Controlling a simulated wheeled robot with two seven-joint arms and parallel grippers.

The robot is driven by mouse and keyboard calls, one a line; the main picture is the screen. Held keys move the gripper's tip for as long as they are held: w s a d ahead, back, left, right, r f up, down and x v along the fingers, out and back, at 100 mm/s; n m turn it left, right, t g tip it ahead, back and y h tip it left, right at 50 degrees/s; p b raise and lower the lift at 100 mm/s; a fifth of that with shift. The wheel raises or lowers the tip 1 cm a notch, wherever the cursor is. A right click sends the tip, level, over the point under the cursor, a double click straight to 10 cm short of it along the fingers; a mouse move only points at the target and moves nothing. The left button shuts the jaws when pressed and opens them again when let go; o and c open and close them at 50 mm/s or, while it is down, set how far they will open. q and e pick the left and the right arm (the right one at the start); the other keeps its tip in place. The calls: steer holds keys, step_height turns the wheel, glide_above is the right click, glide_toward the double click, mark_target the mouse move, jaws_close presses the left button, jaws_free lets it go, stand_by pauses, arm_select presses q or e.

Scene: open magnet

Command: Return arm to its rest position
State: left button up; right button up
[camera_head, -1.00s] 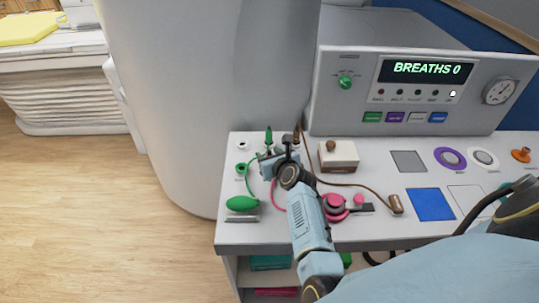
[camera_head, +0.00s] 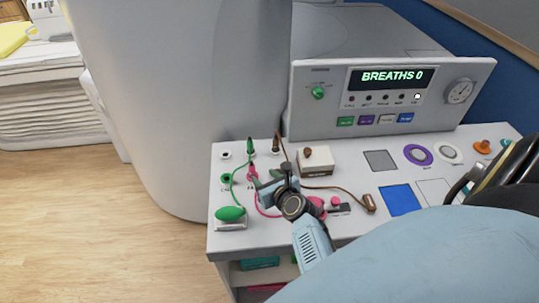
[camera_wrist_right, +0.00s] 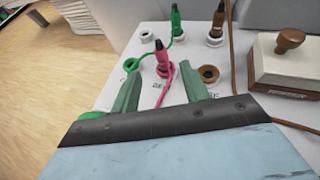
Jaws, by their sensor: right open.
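My right gripper (camera_head: 268,184) is open and empty above the socket panel on the grey table (camera_head: 345,222). Its two green fingers (camera_wrist_right: 162,90) point at the panel in the right wrist view. A pink plug (camera_wrist_right: 162,60) stands upright in a socket just beyond the fingertips, apart from them. It also shows in the head view (camera_head: 252,171), left of the gripper. My blue right arm (camera_head: 400,265) reaches in from the lower right. My left gripper is not in view.
Behind the pink plug stand a green plug (camera_wrist_right: 176,18) and a brown plug (camera_wrist_right: 217,20) with cords. A green bulb (camera_head: 230,214) lies left of the gripper. A white block with a brown knob (camera_head: 314,160) is close on the right. The console (camera_head: 385,100) stands behind.

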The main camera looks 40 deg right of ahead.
steer(key=shift+p+v, duration=0.45)
steer(key=shift+v, duration=0.8)
steer(key=shift+a, duration=0.1)
